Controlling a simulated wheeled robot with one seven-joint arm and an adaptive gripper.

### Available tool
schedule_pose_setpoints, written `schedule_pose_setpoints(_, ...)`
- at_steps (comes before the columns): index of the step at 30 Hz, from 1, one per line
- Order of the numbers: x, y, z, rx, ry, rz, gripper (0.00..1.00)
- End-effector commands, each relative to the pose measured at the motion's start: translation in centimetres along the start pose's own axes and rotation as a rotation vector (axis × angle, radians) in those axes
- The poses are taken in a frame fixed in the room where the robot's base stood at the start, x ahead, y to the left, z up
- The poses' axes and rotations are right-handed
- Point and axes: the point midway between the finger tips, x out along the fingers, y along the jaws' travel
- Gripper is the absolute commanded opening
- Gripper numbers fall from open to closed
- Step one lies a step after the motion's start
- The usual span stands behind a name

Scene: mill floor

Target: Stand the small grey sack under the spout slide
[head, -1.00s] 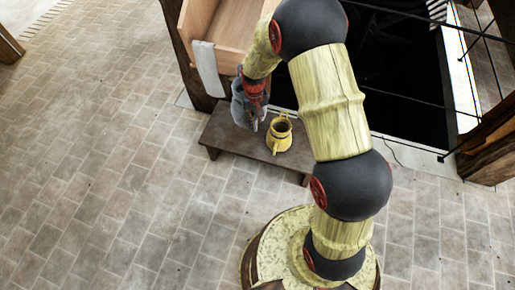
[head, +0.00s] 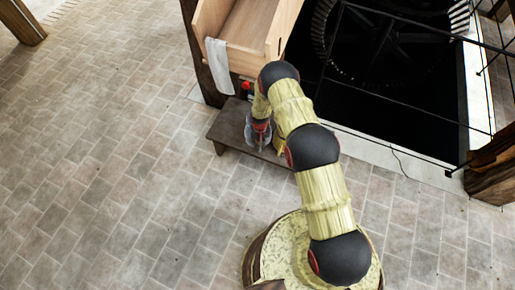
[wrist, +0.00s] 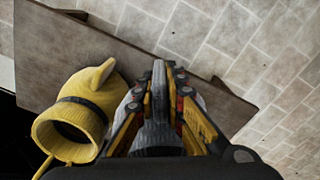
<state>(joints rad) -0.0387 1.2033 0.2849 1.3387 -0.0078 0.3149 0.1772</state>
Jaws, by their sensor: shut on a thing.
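My gripper (head: 260,142) hangs over the low dark bench (head: 228,128) below the wooden spout slide (head: 250,32). It is shut on the small grey sack (head: 251,136). In the wrist view the sack's bunched grey top (wrist: 158,103) stands between the fingers, and paler cloth shows at both sides. My fingers hide most of the sack, and I cannot tell whether its base touches the bench. In the head view the sack is in front of the slide's lower end, toward my base.
A yellow jug (wrist: 82,112) is close beside the gripper, to its left in the wrist view; my arm mostly hides it in the head view. A pale cloth (head: 218,65) hangs over the slide's side. A dark railed pit (head: 400,90) lies right. Paved floor at left is clear.

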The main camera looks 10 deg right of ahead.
Motion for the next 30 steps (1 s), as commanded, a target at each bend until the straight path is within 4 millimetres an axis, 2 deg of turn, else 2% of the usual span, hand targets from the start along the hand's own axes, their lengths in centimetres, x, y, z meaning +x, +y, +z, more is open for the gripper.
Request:
schedule_pose_setpoints(1, 1.7, -0.1, -0.2, 0.01, -0.001, 0.0, 0.0)
schedule_pose_setpoints(3, 3.6, -0.3, -0.6, 0.027, 0.0, 0.0, 0.0)
schedule_pose_setpoints(6, 5.7, -0.6, -1.4, 0.053, 0.002, 0.0, 0.0)
schedule_pose_setpoints(10, 7.5, -0.8, -2.2, 0.079, 0.002, 0.0, 0.0)
schedule_pose_setpoints(20, 8.8, -0.9, -3.4, 0.098, 0.003, 0.0, 0.0)
schedule_pose_setpoints(30, 9.2, -0.6, -6.3, 0.098, 0.004, 0.0, 0.0)
